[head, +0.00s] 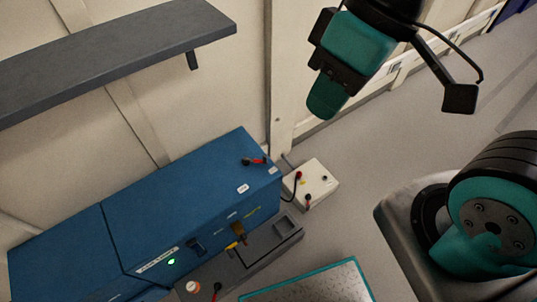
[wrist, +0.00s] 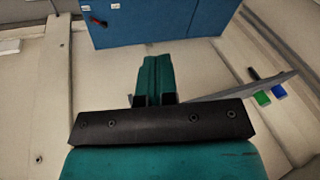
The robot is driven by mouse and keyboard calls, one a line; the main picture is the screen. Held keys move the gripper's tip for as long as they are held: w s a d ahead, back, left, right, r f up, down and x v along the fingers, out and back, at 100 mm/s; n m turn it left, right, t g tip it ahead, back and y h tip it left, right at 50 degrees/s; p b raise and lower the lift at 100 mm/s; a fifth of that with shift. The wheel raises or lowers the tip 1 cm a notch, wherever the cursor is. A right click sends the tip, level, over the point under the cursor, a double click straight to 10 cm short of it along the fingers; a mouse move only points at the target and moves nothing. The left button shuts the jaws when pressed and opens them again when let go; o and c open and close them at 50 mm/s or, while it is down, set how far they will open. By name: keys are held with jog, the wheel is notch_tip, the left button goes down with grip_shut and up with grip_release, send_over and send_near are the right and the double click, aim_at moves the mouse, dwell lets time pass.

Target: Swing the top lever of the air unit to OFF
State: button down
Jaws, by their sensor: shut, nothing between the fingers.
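A blue cabinet (head: 150,205) stands against the wall, with a green light and small labels on its front; I take it to be the air unit, but its lettering is too small to read. A red-and-black lever (head: 254,161) is on its upper right end. The wrist view shows this lever (wrist: 98,20) on the blue cabinet (wrist: 165,22). Which way the lever points relative to OFF cannot be read. My gripper (head: 322,108) is shut and empty, high to the right of the cabinet and apart from the lever. Its fingers (wrist: 154,75) show below the cabinet's edge in the wrist view.
A white box (head: 318,188) with a red knob stands beside the cabinet's right end. A grey tray (head: 288,229) with a yellow-handled part is in front. A dark shelf (head: 110,55) juts from the wall above. A teal-edged panel (head: 320,285) lies at the bottom.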

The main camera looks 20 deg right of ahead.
jog(key=w+d+f+m+t+y+b, duration=0.1)
jog(key=w+d+f+m+y+b, duration=0.15)
jog(key=w+f+b, duration=1.4)
jog(key=w+d+f+t+b, duration=0.1)
jog(key=w+d+f, duration=0.2)
jog(key=f, duration=0.7)
jog(key=w+d+f+m+t+b, duration=0.1)
jog(key=w+d+f, duration=0.3)
jog(key=f, duration=0.6)
jog(key=w+d+f+m+t+b, duration=0.1)
jog(key=w+d+f+b, duration=0.2)
jog(key=f, duration=0.7)
jog(key=shift+w+d+f, duration=0.15)
jog(key=shift+w+d, duration=0.3)
jog(key=shift+d, duration=0.1)
jog(key=shift+a+f+h, duration=0.1)
jog(key=shift+h, duration=0.15)
jog(key=shift+w+a+f+b, duration=0.3)
jog(key=shift+w+a+f, duration=0.15)
jog(key=shift+a+f, duration=0.95)
jog(key=shift+w+a+f+b, duration=0.4)
jog(key=shift+a+f, duration=0.8)
jog(key=shift+a, duration=0.4)
jog(key=shift+w+a+f+b, duration=0.25)
jog(key=shift+w+a+f, duration=0.25)
jog(key=shift+a+f, duration=0.9)
